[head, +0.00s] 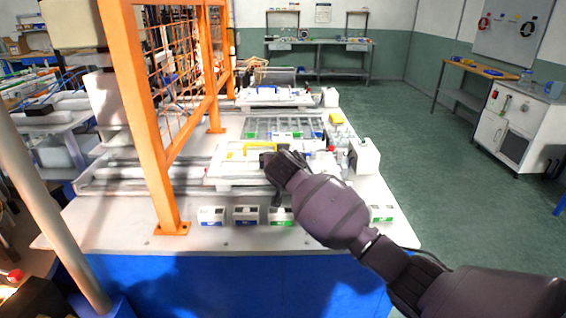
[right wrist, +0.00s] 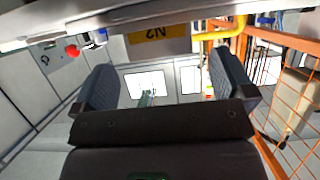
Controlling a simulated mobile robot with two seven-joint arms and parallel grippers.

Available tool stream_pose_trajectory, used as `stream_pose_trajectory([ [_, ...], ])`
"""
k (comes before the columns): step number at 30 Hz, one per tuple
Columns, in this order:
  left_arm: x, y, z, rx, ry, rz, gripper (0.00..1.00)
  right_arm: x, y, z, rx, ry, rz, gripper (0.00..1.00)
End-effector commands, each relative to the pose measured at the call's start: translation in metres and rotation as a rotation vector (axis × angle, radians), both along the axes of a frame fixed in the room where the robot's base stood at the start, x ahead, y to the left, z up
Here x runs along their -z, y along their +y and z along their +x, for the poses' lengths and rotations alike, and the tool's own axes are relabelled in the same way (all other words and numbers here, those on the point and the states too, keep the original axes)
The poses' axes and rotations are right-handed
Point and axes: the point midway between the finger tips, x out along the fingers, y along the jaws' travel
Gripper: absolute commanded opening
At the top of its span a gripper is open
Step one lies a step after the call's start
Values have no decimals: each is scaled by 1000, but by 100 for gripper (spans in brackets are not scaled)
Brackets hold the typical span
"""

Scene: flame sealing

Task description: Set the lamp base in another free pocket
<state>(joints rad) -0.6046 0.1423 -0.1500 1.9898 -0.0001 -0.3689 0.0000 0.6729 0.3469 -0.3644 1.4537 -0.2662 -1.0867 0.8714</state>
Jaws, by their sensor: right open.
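My right gripper (head: 274,162) reaches over the white fixture (head: 222,172) on the table, close to a yellow tube or handle (head: 262,145). In the right wrist view its two dark fingers (right wrist: 165,82) stand wide apart with nothing between them. A grid-like rack (head: 262,125) with several compartments lies behind the fixture; green and blue-marked pieces (head: 285,135) sit at its near edge. I cannot tell which piece is the lamp base, nor which pockets are free. My left gripper is not in view.
An orange mesh guard (head: 165,160) stands on the left of the table. Small labelled white boxes (head: 246,215) line the front edge. Bottles and a white block (head: 365,156) stand at the right.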

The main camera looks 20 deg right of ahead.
Motion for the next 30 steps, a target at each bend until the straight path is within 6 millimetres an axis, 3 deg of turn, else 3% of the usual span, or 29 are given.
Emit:
stream_pose_trajectory([
  [9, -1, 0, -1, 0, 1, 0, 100, -19, 13, -43, -1, -2, 2, 100],
  [15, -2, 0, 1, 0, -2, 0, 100, -27, 18, -61, -1, -2, 2, 100],
  [30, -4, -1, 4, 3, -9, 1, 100, -29, 19, -68, 0, 0, 1, 100],
])
